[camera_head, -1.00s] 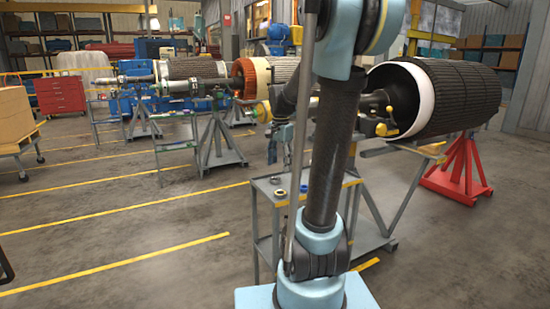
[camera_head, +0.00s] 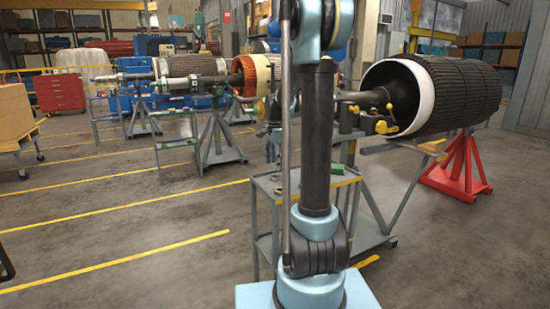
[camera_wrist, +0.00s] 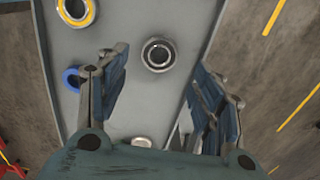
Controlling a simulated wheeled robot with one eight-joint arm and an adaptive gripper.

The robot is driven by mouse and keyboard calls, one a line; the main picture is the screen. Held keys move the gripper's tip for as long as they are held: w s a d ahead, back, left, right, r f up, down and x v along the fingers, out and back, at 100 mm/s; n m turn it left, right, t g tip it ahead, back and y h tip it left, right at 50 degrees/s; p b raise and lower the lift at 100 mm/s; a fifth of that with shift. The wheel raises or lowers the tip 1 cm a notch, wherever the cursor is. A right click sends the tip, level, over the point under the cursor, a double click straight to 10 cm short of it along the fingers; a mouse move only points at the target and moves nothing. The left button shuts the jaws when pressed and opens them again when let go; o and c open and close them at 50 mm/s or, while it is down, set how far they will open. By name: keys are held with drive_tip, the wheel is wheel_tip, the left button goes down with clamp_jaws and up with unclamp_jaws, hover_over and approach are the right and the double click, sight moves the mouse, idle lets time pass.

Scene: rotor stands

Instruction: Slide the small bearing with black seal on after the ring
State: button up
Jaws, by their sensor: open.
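In the wrist view a small metal bearing with a dark inner band (camera_wrist: 147,56) lies flat on the grey cart top (camera_wrist: 185,20). It looks like the one with the black seal. My gripper (camera_wrist: 162,64) is open and empty above the cart, its two blue fingers spread apart. The bearing shows between and beyond the fingertips, not touched. A dark horizontal shaft (camera_head: 372,99) sticks out of the large ribbed rotor (camera_head: 470,90) at right.
A yellow-faced bearing (camera_wrist: 75,24) lies at the top left of the wrist view. A blue ring (camera_wrist: 68,78) lies by the left finger, and another metal ring (camera_wrist: 141,142) is partly hidden by my gripper. A red stand (camera_head: 458,170) carries the rotor.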

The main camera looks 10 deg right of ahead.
drive_tip(key=shift+f, duration=3.1)
drive_tip(key=shift+s, duration=0.1)
drive_tip(key=c, duration=1)
drive_tip(key=shift+r, duration=0.1)
